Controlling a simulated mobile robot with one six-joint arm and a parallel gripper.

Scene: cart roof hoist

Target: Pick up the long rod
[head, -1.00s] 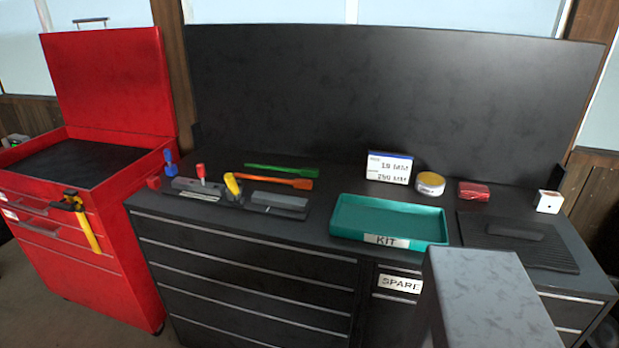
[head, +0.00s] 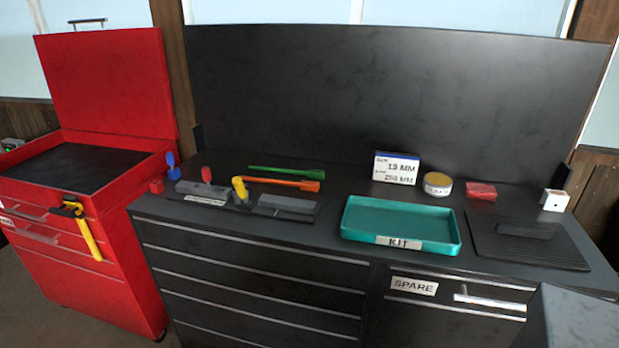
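My gripper is not in view. No piece is plainly marked as the long rod. Two long thin bars lie at the back left of the black bench: a green one (head: 287,172) and, in front of it, an orange one (head: 283,183) with a wider right end. A sign (head: 396,168) reading what looks like 13 MM and 250 MM, the small text blurred, stands at the back. A teal tray labelled KIT (head: 400,218) sits in the middle right of the bench and looks empty.
A round tin (head: 437,184), red block (head: 481,191), white block (head: 554,200) and ribbed mat (head: 528,240) are to the right. A red tool cart (head: 110,250) with a yellow-handled tool (head: 85,232) stands left.

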